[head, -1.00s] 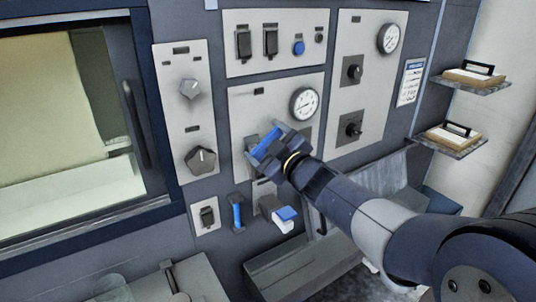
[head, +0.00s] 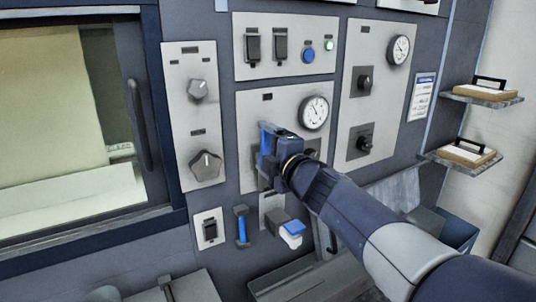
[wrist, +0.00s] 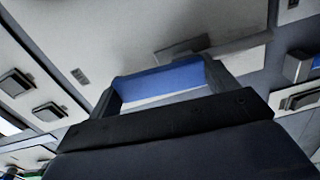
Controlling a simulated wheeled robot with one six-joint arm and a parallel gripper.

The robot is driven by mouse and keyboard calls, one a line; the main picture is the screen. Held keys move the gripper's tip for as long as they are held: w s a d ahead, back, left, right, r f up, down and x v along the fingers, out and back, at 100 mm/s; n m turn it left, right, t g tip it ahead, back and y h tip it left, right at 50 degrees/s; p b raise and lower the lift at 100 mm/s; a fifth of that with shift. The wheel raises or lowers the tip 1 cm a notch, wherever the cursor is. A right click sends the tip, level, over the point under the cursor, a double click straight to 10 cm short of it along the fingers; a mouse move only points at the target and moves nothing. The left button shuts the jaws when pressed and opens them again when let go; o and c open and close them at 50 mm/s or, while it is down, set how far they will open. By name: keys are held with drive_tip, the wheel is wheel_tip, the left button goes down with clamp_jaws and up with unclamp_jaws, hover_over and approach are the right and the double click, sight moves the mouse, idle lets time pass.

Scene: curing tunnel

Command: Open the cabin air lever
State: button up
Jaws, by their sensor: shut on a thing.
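A lever with a blue grip (head: 265,143) is on the grey panel (head: 257,113) below and left of a round gauge (head: 314,112). My gripper (head: 267,153) is shut on this grip, which now stands nearly upright. In the wrist view the blue grip (wrist: 160,80) spans the gap between my two fingers (wrist: 162,88). My gripper hides much of the lever's mount. The labels are too small to read, so I cannot confirm which lever this is.
Below are a small blue-handled lever (head: 241,226) and a blue-tipped block (head: 291,232). Knobs (head: 205,165) sit to the left, and a blue button (head: 308,55) and a lit green lamp (head: 328,45) above. Shelves (head: 462,157) stick out at right.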

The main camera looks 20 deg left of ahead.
drive_tip(key=shift+s+a+f+n, duration=0.1)
drive_tip(key=shift+n, duration=0.5)
drive_tip(key=o, duration=1.3)
drive_tip(key=v, duration=1)
drive_tip(key=shift+s+d, duration=0.25)
drive_tip(key=shift+d, duration=0.05)
drive_tip(key=shift+w, duration=0.1)
drive_tip(key=x, duration=1)
drive_tip(key=shift+w+a, duration=0.2)
drive_tip(key=shift+a, duration=0.15)
